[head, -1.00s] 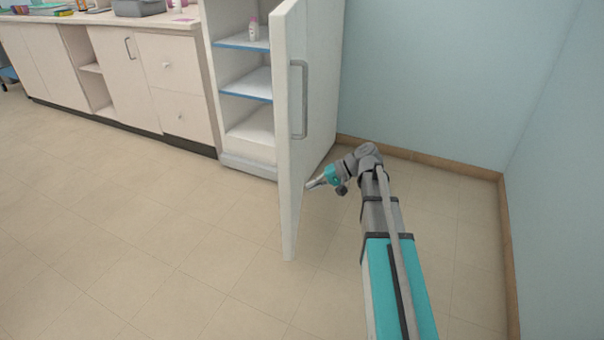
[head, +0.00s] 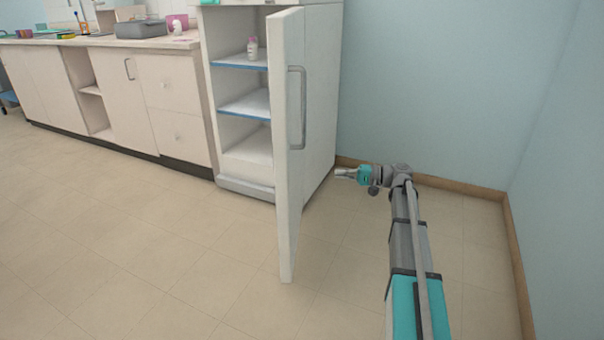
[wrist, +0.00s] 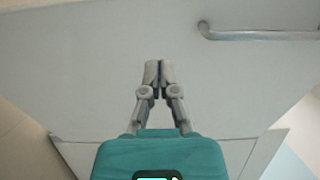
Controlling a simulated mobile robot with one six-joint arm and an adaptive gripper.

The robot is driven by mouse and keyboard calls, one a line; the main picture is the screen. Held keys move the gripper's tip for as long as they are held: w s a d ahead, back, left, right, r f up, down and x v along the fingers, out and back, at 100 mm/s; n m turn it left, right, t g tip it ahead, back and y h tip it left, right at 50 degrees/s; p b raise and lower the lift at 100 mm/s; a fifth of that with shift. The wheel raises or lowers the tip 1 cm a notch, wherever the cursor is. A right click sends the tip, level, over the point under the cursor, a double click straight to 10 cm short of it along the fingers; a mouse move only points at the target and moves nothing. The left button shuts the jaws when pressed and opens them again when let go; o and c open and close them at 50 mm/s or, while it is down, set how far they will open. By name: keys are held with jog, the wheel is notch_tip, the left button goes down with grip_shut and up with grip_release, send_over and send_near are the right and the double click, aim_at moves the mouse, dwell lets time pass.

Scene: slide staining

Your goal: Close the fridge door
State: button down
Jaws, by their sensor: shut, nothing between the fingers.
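The fridge (head: 321,110) stands against the back wall with its door wide open. The white fridge door (head: 288,205) juts out toward me, and its grey handle (head: 302,108) is on the side facing right. My gripper (head: 338,172) is to the right of the door, low down, pointing left, with a gap between it and the door in the head view. In the wrist view my gripper (wrist: 158,72) is shut and empty in front of the white door panel (wrist: 100,60), and the handle (wrist: 255,34) shows at the upper right.
Inside the fridge are blue-edged shelves (head: 245,105) and a small bottle with a pink cap (head: 252,50). Cream cabinets (head: 178,110) with a cluttered counter stand to the left. Blue walls (head: 430,90) close off the right. The floor left of the door is clear.

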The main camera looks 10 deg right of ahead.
aim_at(289, 171)
jog(key=shift+a, duration=0.15)
jog(key=x, duration=1.3)
jog(key=shift+w+a, duration=0.15)
jog(key=shift+a, duration=0.2)
